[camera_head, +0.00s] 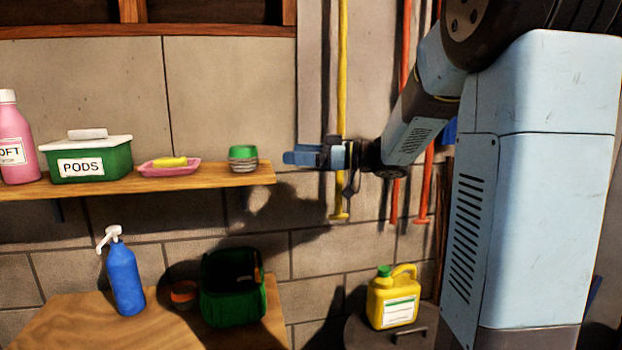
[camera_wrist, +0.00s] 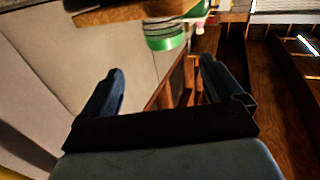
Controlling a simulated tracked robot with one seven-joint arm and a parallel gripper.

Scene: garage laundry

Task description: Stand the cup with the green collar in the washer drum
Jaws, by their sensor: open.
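The cup with the green collar (camera_head: 243,158) stands at the right end of the wooden shelf, with a green band at its top and a greyish body below. It also shows in the wrist view (camera_wrist: 165,36), at the top, beyond the fingertips. My gripper (camera_head: 290,158) is just right of the cup, at about its height, pointing left, apart from it. In the wrist view my gripper (camera_wrist: 160,70) has its two blue fingers spread with nothing between them. I cannot make out the washer drum in either view.
The shelf (camera_head: 225,177) also holds a pink bottle (camera_head: 17,145), a green PODS box (camera_head: 90,160) and a pink dish (camera_head: 168,168). Below are a blue pump bottle (camera_head: 124,280), a green basket (camera_head: 232,305) and a yellow jug (camera_head: 394,300). Pipes (camera_head: 342,80) run behind my gripper.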

